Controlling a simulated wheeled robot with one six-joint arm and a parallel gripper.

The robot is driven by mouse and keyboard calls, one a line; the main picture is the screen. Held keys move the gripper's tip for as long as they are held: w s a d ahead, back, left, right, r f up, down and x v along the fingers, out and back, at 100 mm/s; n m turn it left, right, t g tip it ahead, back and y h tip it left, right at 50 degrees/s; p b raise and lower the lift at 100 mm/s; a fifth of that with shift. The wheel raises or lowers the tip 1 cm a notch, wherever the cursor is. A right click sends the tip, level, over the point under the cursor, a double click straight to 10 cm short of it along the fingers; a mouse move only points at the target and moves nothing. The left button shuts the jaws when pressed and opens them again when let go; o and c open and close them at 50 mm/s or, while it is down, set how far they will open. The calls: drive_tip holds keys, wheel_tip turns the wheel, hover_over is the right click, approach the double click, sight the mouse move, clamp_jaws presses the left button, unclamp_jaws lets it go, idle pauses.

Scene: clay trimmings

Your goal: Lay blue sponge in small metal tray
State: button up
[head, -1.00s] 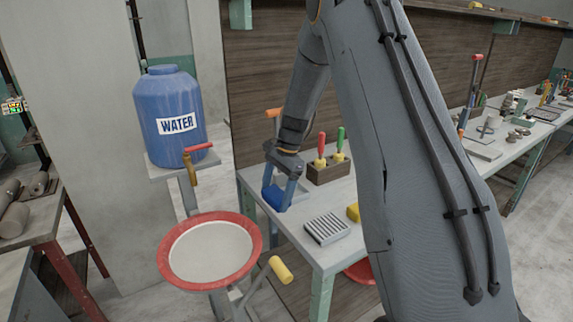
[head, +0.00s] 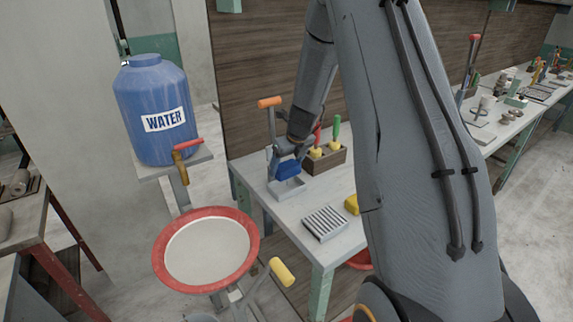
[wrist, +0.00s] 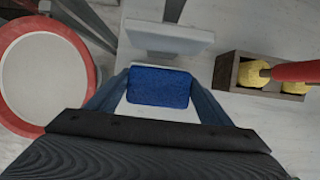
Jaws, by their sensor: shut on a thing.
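The blue sponge (head: 288,168) is between the fingers of my gripper (head: 286,163), which is shut on it. In the wrist view the sponge (wrist: 158,87) sits level between the two finger pads.
A wooden box (head: 327,160) with red- and green-handled tools stands close right of the tray. An orange-handled stand (head: 270,125) is behind. A red-rimmed wheel (head: 207,250) stands left of the table.

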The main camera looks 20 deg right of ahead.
drive_tip(key=shift+f+b, duration=1.65)
drive_tip(key=shift+b, duration=0.4)
drive_tip(key=shift+f+b, duration=0.8)
drive_tip(key=shift+f, duration=0.7)
